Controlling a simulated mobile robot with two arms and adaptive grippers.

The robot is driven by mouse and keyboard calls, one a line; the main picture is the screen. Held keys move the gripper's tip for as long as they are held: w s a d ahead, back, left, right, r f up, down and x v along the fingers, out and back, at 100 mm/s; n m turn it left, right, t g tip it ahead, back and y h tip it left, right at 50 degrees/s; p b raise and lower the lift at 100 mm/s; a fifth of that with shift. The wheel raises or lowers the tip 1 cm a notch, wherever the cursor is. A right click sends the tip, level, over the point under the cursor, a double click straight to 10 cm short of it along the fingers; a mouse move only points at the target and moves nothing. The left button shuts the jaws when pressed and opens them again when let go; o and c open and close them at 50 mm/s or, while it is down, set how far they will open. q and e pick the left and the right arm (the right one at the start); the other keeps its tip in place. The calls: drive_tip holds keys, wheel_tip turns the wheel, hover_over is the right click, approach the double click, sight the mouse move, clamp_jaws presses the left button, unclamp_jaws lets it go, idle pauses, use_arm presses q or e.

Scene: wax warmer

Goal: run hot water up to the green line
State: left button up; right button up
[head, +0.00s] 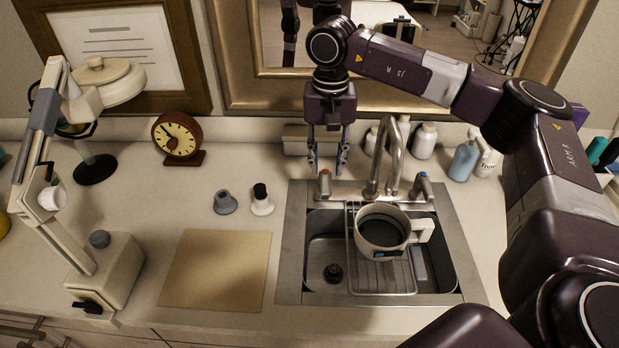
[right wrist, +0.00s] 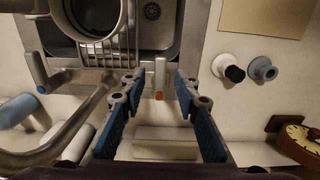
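A pale pot (head: 408,257) with a dark interior sits on the wire rack in the sink, its handle to the right. It also shows in the right wrist view (right wrist: 122,25). I cannot make out a green line on it. The tap spout (head: 393,165) arches near the pot; no water stream is visible. The orange-tipped tap lever (head: 324,187) stands left of the spout, the blue-marked lever (head: 423,188) right. My right gripper (head: 327,169) points down at the orange-tipped lever, open; the lever (right wrist: 160,75) appears between its fingers in the right wrist view. Contact cannot be told.
The sink (head: 293,250) is set in the counter, with a tan mat (head: 215,270) to its left. Two small stoppers (head: 225,203) (head: 262,203), a clock (head: 178,138) and a lamp-like device (head: 108,265) stand left. Bottles (head: 464,160) stand behind the sink at right.

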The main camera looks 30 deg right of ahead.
sight(325, 191)
drive_tip(key=shift+f+b, duration=2.3)
drive_tip(key=shift+f, duration=1.5)
drive_tip(key=shift+c, duration=0.4)
